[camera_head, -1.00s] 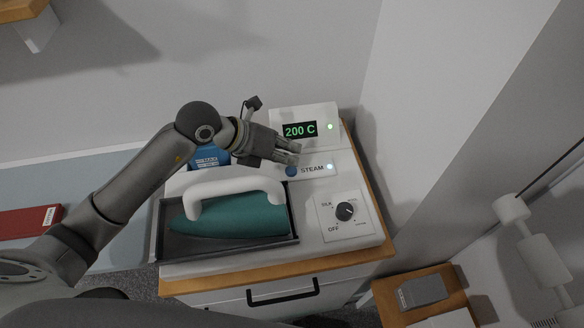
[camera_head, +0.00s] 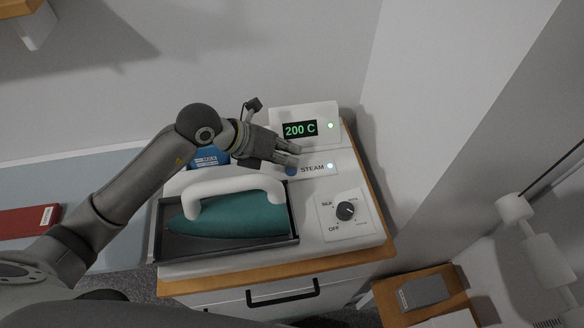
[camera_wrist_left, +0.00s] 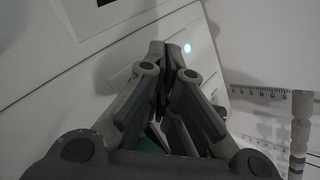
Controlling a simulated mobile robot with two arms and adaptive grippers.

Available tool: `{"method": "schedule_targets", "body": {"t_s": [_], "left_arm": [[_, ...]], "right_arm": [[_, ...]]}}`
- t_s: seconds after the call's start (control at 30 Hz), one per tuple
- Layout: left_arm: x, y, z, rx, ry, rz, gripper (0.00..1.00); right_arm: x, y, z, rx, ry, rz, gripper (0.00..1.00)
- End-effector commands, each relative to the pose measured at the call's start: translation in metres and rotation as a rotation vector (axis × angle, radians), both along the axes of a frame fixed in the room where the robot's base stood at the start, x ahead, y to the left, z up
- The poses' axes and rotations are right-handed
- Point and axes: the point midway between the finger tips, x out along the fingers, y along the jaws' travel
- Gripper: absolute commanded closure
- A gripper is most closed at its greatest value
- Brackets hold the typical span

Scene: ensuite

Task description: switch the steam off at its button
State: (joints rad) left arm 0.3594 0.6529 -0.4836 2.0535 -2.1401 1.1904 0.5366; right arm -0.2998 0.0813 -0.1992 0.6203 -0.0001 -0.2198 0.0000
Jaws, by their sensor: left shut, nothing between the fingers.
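In the left wrist view the fingers (camera_wrist_left: 164,52) hide the button. My right gripper is not in view.
A teal iron (camera_head: 230,221) with a white handle lies in a dark tray (camera_head: 292,243). A dial (camera_head: 345,211) sits at the front right. A blue water tank (camera_head: 210,158) is behind the iron.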

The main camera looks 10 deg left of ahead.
Motion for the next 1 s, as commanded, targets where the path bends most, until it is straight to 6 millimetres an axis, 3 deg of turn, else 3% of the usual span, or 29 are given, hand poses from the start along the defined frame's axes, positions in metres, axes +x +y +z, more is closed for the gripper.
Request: {"method": "schedule_targets", "body": {"t_s": [1.0], "left_arm": [[0.0,0.0,-0.011,0.001,0.001,0.0,1.0]], "right_arm": [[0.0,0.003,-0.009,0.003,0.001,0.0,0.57]]}}
